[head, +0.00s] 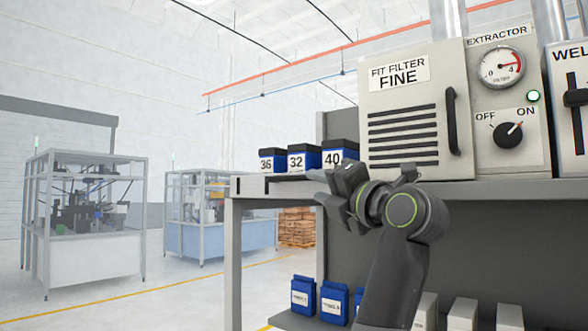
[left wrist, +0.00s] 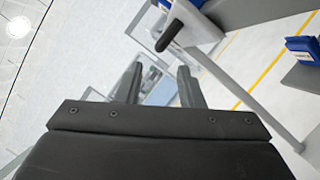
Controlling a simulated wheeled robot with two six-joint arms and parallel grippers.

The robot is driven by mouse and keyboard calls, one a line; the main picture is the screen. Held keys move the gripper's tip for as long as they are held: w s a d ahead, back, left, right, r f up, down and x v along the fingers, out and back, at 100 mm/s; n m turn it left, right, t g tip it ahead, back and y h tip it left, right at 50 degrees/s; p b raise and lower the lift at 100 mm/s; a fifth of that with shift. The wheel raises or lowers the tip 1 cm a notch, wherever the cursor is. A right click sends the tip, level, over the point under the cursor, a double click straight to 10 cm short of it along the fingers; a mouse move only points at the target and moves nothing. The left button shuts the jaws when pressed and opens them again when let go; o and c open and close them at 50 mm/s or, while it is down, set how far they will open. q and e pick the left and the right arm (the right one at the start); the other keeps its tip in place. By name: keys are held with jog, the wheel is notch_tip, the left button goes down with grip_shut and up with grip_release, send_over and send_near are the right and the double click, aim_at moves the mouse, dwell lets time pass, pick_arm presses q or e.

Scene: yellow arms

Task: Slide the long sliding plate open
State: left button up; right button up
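A long, light-grey plate-like part (head: 249,186) lies at the left end of the bench top, with a dark section along its front; I cannot tell for sure that it is the sliding plate. In the left wrist view a black handle (left wrist: 170,37) sticks out from a pale part (left wrist: 197,24), beyond my fingers. My left gripper (head: 326,187) is in front of the bench edge, pointing left, right of the plate's end. In the left wrist view its two fingers (left wrist: 160,87) stand apart with nothing between them. My right gripper is not in view.
Blue filter boxes (head: 305,159) marked 36, 32 and 40 stand behind the plate. A filter cabinet (head: 385,104) with a black handle, an extractor panel (head: 520,146) and a slider panel (head: 566,140) stand to the right. Open floor lies left of the bench.

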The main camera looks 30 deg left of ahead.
aim_at(297, 179)
pick_arm(q)
jog(key=p+x, duration=0.3)
jog(key=x, duration=0.5)
jog(key=shift+a+r, duration=0.1)
jog(key=shift+r, duration=0.05)
jog(key=shift+w+a+p, duration=0.25)
jog(key=shift+a+p, duration=0.2)
jog(key=shift+a, duration=0.15)
jog(key=shift+c, duration=0.2)
grip_shut()
